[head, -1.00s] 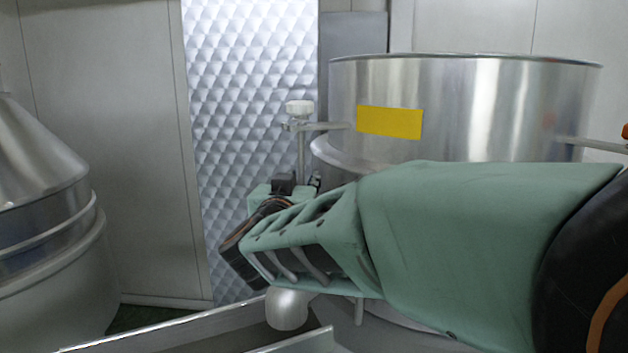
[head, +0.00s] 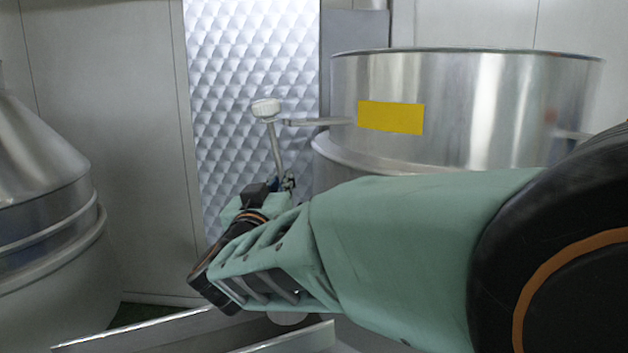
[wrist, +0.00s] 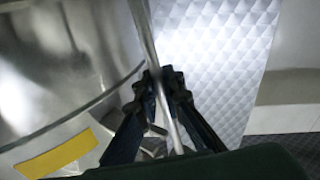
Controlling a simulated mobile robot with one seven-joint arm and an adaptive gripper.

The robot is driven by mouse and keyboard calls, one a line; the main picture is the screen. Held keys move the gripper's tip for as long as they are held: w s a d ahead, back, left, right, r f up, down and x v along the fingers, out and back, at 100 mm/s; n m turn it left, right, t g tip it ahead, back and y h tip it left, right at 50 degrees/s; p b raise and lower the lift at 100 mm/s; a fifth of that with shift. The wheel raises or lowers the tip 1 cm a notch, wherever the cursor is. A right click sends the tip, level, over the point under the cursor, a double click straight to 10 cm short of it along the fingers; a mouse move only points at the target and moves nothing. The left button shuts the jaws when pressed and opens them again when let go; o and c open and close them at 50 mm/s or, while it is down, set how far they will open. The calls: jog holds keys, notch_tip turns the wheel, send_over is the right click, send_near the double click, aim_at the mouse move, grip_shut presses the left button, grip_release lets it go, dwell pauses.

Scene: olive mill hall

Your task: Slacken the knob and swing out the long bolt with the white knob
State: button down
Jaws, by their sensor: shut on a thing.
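The white knob (head: 266,108) sits on top of the long bolt (head: 276,148), a thin metal rod. The bolt leans to the left, and its knob is clear of the end of the flat metal lug (head: 318,121) that sticks out from the steel drum (head: 470,100). My gripper (head: 285,183) is shut on the bolt's shaft below the knob. The wrist view shows the bolt (wrist: 144,28) running between the dark fingers of my gripper (wrist: 159,76). The knob is outside the wrist view. The bolt's lower end is hidden behind my gripper in the head view.
A yellow plate (head: 392,118) is on the drum's side. A quilted metal panel (head: 235,60) stands behind the bolt. A cone-topped steel vessel (head: 40,170) is at the left. A metal trough edge (head: 150,330) runs below my arm. The space left of the knob is open.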

jog(key=a, duration=0.1)
jog(key=s+a+f+n+b, duration=0.1)
jog(key=s+a+n+t, duration=0.1)
jog(key=a, duration=0.1)
jog(key=shift+a+f+b, duration=0.1)
jog(key=shift+f+b, duration=0.1)
jog(key=shift+b, duration=0.1)
jog(key=c, duration=2)
grip_release()
jog(key=shift+c, duration=0.2)
jog(key=shift+r, duration=0.1)
notch_tip(320, 180, up, 10)
jog(key=shift+s, duration=0.15)
